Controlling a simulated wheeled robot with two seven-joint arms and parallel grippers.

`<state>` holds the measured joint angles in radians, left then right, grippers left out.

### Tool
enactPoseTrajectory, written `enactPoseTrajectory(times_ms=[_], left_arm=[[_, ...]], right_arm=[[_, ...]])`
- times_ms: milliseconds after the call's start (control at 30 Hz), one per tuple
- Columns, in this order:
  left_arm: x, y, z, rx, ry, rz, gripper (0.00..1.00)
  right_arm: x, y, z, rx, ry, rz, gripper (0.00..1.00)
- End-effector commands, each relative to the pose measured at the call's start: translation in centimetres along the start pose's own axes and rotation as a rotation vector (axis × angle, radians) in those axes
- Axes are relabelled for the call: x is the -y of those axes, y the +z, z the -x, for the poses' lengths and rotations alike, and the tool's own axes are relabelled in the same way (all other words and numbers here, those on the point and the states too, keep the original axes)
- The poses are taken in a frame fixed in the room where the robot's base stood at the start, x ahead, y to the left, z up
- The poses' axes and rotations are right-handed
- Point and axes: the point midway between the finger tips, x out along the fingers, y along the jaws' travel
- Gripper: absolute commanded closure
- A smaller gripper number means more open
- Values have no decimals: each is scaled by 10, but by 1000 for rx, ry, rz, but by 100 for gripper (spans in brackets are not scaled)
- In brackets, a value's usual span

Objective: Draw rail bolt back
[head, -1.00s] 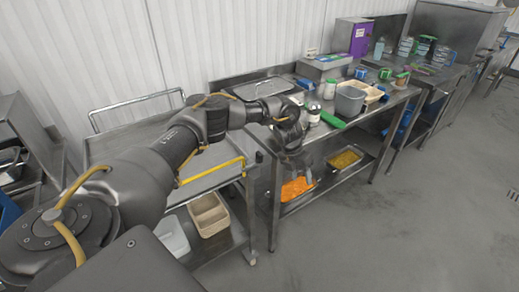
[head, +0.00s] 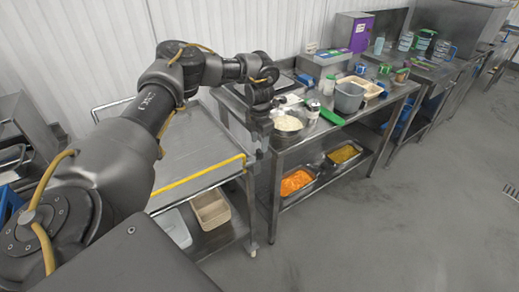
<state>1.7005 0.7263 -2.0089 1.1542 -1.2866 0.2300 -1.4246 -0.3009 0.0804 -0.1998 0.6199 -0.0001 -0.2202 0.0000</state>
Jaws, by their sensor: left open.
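A yellow rail (head: 200,176) runs along the front edge of the steel cart (head: 185,158). Its right end lies near the cart's right front corner. I cannot make out a bolt on it at this size; my gripper may hide part of that corner. My left gripper (head: 259,140) hangs pointing down, open, between the cart's right end and the steel table, close to the rail's right end in the picture. Nothing shows between its fingers. My right gripper is not in view.
A steel bowl of rice (head: 287,125) stands on the table's near left end, close to my left gripper. A shaker (head: 313,112), a green item (head: 332,117) and a grey tub (head: 349,97) stand beyond it. The floor at right is clear.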

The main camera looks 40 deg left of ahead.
Motion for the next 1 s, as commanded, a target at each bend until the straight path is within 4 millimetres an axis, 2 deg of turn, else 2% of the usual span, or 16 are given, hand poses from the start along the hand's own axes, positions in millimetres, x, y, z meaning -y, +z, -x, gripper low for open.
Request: enactPoseTrajectory(times_ms=[100, 300, 433, 700, 1000], left_arm=[[0, 0, -20, -3, 1, 1, 51], [0, 0, -44, 0, 1, 1, 51], [0, 0, -51, 0, 1, 1, 51], [0, 1, -52, 1, 1, 1, 51], [0, 1, -52, 1, 1, 1, 90]], right_arm=[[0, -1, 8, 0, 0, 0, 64], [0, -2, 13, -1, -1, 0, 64], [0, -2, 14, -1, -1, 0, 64], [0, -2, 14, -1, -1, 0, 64], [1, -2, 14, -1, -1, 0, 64]])
